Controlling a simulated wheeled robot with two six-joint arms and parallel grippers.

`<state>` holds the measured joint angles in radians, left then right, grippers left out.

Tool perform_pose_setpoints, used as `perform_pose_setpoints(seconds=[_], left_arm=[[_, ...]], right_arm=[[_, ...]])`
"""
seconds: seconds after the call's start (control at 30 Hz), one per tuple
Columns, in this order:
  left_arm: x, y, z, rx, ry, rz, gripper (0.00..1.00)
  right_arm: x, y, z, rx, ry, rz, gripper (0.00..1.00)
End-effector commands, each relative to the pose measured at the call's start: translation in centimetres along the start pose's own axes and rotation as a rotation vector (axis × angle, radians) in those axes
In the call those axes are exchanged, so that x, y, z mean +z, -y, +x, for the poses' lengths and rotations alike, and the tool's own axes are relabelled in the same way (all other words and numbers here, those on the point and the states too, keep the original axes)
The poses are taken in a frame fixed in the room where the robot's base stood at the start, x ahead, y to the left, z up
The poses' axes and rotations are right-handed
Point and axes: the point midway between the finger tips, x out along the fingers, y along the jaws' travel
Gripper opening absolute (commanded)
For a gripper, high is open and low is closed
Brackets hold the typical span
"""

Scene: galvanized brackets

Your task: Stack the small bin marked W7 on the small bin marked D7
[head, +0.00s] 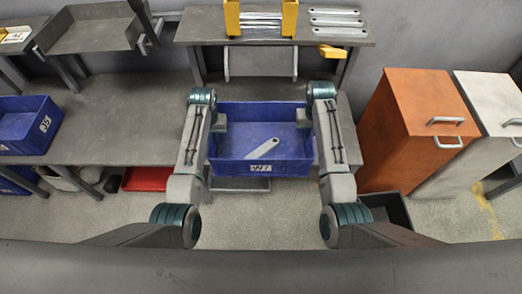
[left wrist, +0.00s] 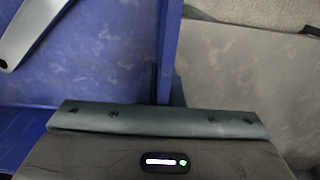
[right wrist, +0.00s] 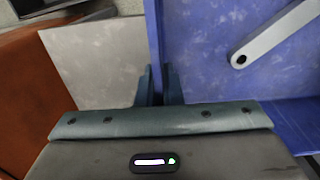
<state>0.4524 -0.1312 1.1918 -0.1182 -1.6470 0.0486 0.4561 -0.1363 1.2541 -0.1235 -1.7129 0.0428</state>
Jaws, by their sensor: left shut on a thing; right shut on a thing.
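The blue small bin marked W7 (head: 290,168) is in the middle of the head view, its label on the near wall. One grey metal bracket (head: 262,148) lies inside it. My left gripper (head: 217,122) is shut on its left wall; the wall shows between the fingers in the left wrist view (left wrist: 168,40). My right gripper (head: 303,119) is shut on its right wall, also seen in the right wrist view (right wrist: 153,35). The bin looks level; its height above the surface under it is unclear. I cannot read a D7 mark anywhere.
Another blue bin (head: 22,135) with a hard-to-read label stands on the left bench (head: 125,120). A shelf (head: 270,38) with yellow holders and brackets is behind. Orange (head: 415,125) and white (head: 480,140) cabinets stand right. A red tray (head: 147,180) is below the bench.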

Motion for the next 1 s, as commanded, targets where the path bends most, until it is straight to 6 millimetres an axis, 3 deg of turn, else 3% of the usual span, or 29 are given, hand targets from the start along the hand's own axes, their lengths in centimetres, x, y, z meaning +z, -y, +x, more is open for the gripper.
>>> perform_pose_setpoints(seconds=[0.37,1.0], left_arm=[[0.1,0.0,-0.8,0.000,-0.001,0.000,0.00],[1.6,0.0,-8.4,0.000,-0.003,0.000,0.00]], right_arm=[[0.0,0.0,-0.8,0.000,-0.003,0.000,0.00],[1.6,0.0,-8.4,0.000,-0.004,0.000,0.00]])
